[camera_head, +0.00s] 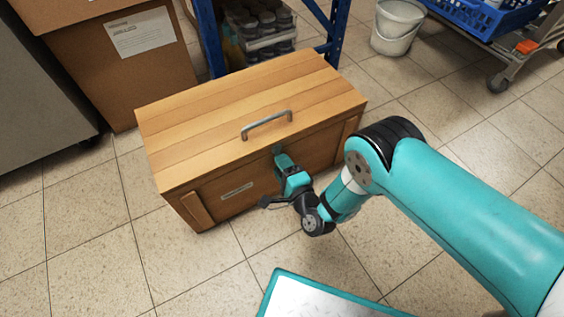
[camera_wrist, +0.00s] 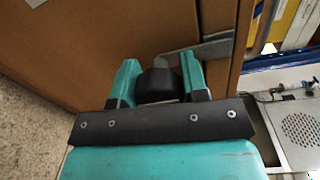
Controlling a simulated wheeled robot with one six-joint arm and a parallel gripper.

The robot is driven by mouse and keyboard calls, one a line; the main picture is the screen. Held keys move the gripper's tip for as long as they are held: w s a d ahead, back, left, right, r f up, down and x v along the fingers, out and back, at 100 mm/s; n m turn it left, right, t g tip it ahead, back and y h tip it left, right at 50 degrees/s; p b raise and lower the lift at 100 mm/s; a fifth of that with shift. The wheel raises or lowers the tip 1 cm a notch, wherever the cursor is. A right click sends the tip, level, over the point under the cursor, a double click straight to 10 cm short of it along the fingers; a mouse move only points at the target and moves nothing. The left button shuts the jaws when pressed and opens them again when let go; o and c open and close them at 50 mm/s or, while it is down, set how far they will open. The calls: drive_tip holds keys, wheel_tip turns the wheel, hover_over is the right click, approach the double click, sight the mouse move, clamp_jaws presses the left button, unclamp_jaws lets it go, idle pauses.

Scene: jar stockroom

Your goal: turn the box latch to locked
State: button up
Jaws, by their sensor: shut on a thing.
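The wooden box (camera_head: 245,115) stands on the tiled floor, its lid down, with a grey handle (camera_head: 267,124) on top. My gripper (camera_head: 281,158) reaches the upper middle of the box's front, just below the lid edge. In the wrist view, my gripper (camera_wrist: 161,80) is shut on the latch, with its dark knob (camera_wrist: 160,88) between the two teal fingers. A grey metal latch bar (camera_wrist: 208,49) runs from behind the fingers to the right, across a seam in the wood. In the head view my gripper mostly hides the latch.
A cardboard box (camera_head: 120,60) stands behind left. A blue rack (camera_head: 208,35) with jars is behind the box. Open floor lies left and in front.

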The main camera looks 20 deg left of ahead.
idle(0.4)
drive_tip(key=o, duration=0.9)
drive_tip(key=shift+p, duration=0.4)
drive_tip(key=shift+s+d+r+p, duration=0.25)
drive_tip(key=shift+d+r+p, duration=0.05)
drive_tip(key=shift+p, duration=0.9)
drive_tip(key=shift+f+p+v, duration=0.15)
drive_tip(key=shift+p+v, duration=4)
drive_tip(key=shift+p, duration=0.25)
drive_tip(key=shift+f+p+v, duration=0.15)
drive_tip(key=shift+p+v, duration=4)
drive_tip(key=shift+p, duration=0.25)
